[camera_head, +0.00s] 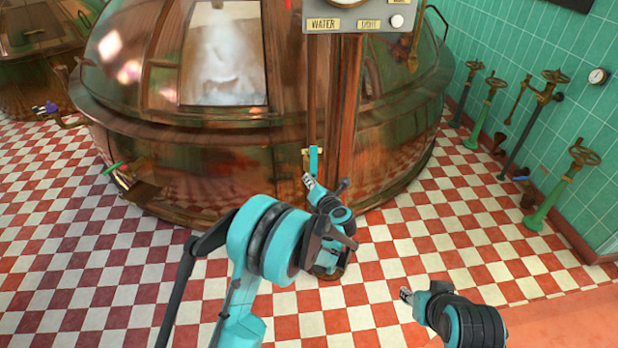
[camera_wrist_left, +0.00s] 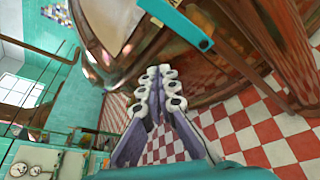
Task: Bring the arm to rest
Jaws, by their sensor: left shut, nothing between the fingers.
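My left arm reaches in from the bottom, and its gripper (camera_head: 308,181) is in front of the copper kettle, near the foot of the post. In the left wrist view its fingers (camera_wrist_left: 161,88) are together, with nothing between them. A teal bar (camera_head: 313,160) stands just above the fingertips at the post; it also crosses the top of the left wrist view (camera_wrist_left: 178,22). I cannot tell whether the fingers touch it. My right gripper (camera_head: 405,294) is low at the right, over the checkered floor; its finger opening is too small to read.
The large copper kettle (camera_head: 205,165) fills the back. A brown post (camera_head: 346,110) carries a panel (camera_head: 360,18) labelled WATER and LIGHT. Red and white floor (camera_head: 80,260) is open at the left.

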